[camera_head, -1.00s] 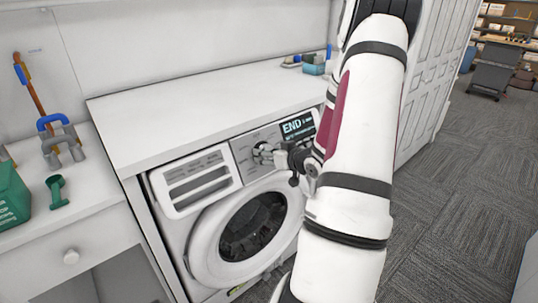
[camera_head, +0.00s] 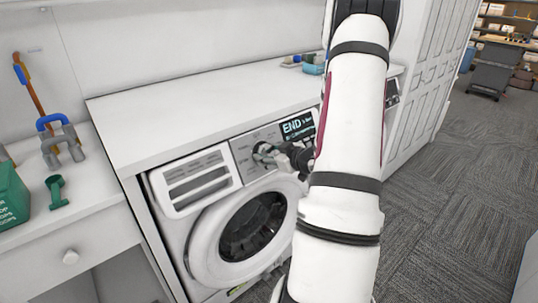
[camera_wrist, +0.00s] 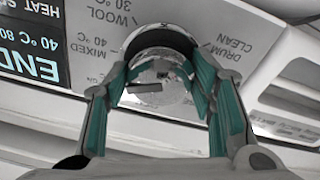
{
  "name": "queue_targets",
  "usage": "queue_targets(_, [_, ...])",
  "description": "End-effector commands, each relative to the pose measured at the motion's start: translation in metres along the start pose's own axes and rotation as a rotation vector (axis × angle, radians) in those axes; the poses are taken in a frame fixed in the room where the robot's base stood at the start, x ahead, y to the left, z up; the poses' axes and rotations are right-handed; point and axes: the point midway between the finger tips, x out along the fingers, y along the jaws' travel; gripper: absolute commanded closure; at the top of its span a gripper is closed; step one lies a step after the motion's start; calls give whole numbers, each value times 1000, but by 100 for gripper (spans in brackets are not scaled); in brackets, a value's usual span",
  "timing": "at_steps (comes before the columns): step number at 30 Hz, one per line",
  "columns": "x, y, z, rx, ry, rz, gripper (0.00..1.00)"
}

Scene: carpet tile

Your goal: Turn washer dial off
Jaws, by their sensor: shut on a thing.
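The washer (camera_head: 190,260) stands under the white counter, its round door shut. Its silver dial (camera_wrist: 160,85) sits on the control panel beside a display reading END (camera_wrist: 35,45). In the wrist view my gripper (camera_wrist: 165,95) has its two teal-padded fingers on either side of the dial, shut on it. In the head view my gripper (camera_head: 282,157) reaches the panel from the right, and it partly covers the dial (camera_head: 262,152). Wrist-view labels around the dial appear upside down. The dial's exact pointer setting is hard to read.
The white counter (camera_head: 200,95) runs just above the panel. A green box (camera_head: 10,195), a green scoop (camera_head: 57,190) and a blue-and-grey item (camera_head: 58,140) are on the left cabinet. Small items (camera_head: 310,63) stand at the counter's back right. Carpet floor is open at right.

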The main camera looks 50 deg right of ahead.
Motion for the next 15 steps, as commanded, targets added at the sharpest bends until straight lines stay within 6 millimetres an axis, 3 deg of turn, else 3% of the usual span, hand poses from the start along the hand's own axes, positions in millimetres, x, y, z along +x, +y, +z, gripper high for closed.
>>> queue_targets(15, [1,2,1,-490,22,-44,77])
